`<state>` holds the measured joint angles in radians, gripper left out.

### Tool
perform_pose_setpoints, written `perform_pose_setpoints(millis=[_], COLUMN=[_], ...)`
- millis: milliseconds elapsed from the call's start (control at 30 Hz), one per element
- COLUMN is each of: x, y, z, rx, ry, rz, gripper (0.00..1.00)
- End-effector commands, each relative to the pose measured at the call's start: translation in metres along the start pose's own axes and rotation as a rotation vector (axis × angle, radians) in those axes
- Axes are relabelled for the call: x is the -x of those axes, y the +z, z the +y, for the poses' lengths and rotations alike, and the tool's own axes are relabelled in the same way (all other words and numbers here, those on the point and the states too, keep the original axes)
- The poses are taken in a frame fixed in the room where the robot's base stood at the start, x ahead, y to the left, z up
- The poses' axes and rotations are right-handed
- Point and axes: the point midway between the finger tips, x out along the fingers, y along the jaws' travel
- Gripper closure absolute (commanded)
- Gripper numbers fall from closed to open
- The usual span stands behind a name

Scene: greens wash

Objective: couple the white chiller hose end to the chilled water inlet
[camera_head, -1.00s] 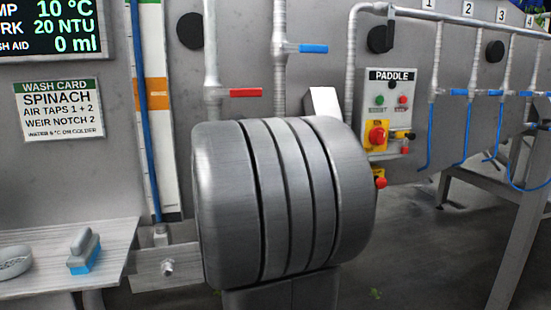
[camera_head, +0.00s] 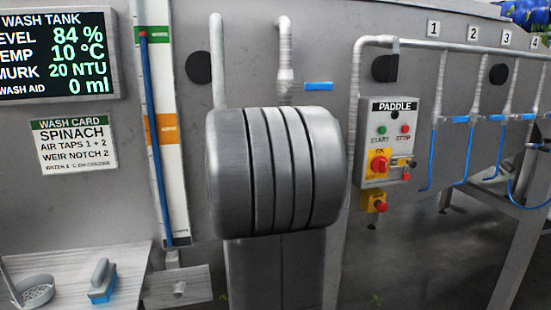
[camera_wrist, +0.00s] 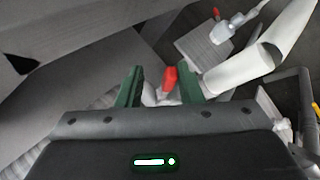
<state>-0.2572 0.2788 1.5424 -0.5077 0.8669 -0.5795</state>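In the wrist view my gripper (camera_wrist: 160,88) has two green fingers standing apart. Between them shows a pale fitting (camera_wrist: 158,97) with a red part; I cannot tell whether the fingers touch it. A thick white hose (camera_wrist: 245,68) runs from just beside the right finger towards the upper right; whether it joins the pale fitting is hidden by the finger. A second pale fitting (camera_wrist: 222,32) with a red tip stands above. In the head view my arm hides the gripper. I cannot tell which part is the chilled water inlet.
Behind my arm a pipe with a blue lever (camera_head: 318,87) shows on the grey wall. The paddle box (camera_head: 390,143) is right of it, then several pipes with blue hoses. A shelf (camera_head: 128,272) at lower left holds a brush (camera_head: 102,281) and a strainer (camera_head: 36,291).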

Motion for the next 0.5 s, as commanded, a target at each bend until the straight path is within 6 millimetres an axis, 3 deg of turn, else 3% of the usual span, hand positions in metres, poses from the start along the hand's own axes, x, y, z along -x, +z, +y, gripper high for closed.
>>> perform_pose_setpoints(millis=[200,500], x=[0.006,0.066], y=[0.000,-0.001], z=[0.008,0.008], rx=[0.077,0.076], ry=[-0.048,-0.042], rz=[0.000,0.004], gripper=[0.67,0.67])
